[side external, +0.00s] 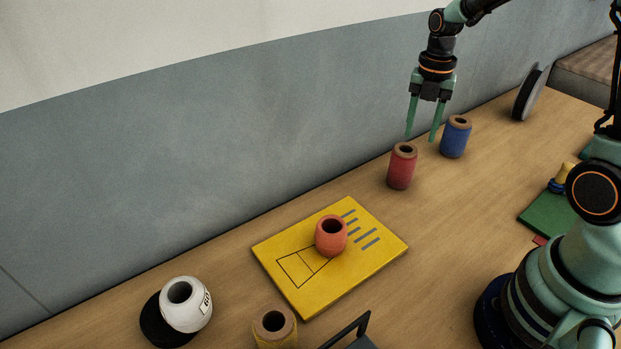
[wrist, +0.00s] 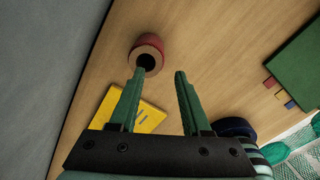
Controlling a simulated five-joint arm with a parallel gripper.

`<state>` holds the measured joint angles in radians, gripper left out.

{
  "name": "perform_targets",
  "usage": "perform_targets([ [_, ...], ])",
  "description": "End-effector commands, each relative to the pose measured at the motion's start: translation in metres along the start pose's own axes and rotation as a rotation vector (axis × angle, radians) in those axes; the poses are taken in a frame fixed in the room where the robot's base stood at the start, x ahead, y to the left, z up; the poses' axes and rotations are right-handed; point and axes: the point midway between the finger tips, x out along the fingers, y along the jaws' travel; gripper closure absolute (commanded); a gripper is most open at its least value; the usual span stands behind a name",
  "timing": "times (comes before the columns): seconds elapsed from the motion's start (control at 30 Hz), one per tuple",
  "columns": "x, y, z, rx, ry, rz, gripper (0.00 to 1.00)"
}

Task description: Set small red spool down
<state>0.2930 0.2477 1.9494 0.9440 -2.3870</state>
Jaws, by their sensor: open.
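A red spool (side external: 401,172) with a brown top rim and a dark hole stands upright on the wooden table near the wall. It also shows in the wrist view (wrist: 148,43), just beyond the left finger. My gripper (side external: 421,138) is open and empty, its fingers pointing down close above and beside the red spool. In the wrist view the two fingers (wrist: 159,72) are apart with bare table between them. I cannot tell whether the left finger touches the spool.
A blue spool (side external: 455,139) stands right of the red one. A yellow board (side external: 285,262) holds an orange-red spool (side external: 331,241). A green board (side external: 541,221) lies right. The wall borders the left side.

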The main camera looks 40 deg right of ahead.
Motion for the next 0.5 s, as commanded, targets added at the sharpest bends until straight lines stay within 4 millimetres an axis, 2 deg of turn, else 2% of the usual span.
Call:
perform_targets([
  [0.13, -0.011, 0.001, -0.003, 0.038, -0.008, 0.008, 0.52],
  [0.23, -0.022, 0.003, -0.011, 0.149, -0.027, 0.031, 0.52],
  [0.5, -0.066, 0.004, -0.051, 0.715, -0.063, 0.172, 0.52],
])
